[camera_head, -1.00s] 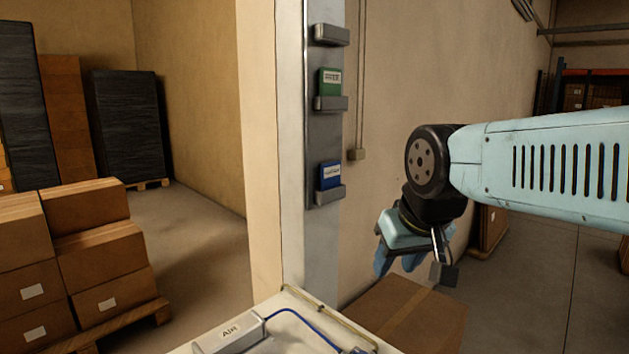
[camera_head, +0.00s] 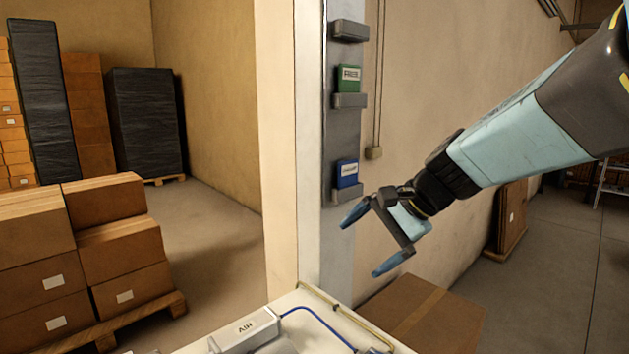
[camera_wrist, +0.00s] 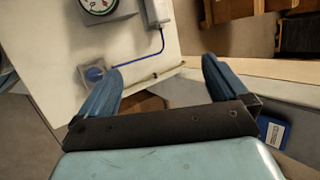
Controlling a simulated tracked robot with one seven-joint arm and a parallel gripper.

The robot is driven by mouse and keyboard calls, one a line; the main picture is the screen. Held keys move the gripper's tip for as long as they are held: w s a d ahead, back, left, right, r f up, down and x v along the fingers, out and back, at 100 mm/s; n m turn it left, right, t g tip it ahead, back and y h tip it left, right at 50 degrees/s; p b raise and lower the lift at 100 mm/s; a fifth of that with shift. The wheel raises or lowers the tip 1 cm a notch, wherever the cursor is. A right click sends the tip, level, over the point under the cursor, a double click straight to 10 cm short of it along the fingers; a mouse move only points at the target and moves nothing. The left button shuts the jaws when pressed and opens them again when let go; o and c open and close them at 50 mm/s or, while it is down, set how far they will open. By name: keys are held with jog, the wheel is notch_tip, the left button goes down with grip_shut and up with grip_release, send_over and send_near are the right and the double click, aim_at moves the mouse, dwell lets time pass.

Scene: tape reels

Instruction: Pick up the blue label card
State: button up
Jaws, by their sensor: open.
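The blue label card (camera_head: 347,173) stands upright in the lowest holder (camera_head: 347,190) on a grey strip on the wall post. It has a white label on its front. In the wrist view the blue card (camera_wrist: 272,132) shows at the lower right, outside my fingers. My gripper (camera_head: 373,243) is open and empty, with blue fingers spread apart. In the head view it is below and to the right of the card, apart from it. The wrist view shows both fingertips (camera_wrist: 162,66) with nothing between them.
A green card (camera_head: 348,78) stands in the holder above; the top holder (camera_head: 350,31) is empty. A pale panel (camera_head: 300,298) with a gauge (camera_wrist: 98,3) and blue hose is below. A carton (camera_head: 425,315) stands under my gripper. Stacked boxes (camera_head: 110,250) fill the left.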

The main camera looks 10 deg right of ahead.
jog(key=w+d+r+m+t+y, duration=0.2)
jog(key=w+m+t+y, duration=0.1)
jog(key=w+m, duration=0.6)
jog(key=m+t, duration=0.7)
jog(key=m, duration=0.3)
send_near(350, 176)
jog(key=shift+x, duration=4.15)
jog(key=shift+c, duration=0.5)
jog(key=shift+a, duration=0.1)
jog(key=c, duration=0.7)
jog(key=shift+o, duration=0.2)
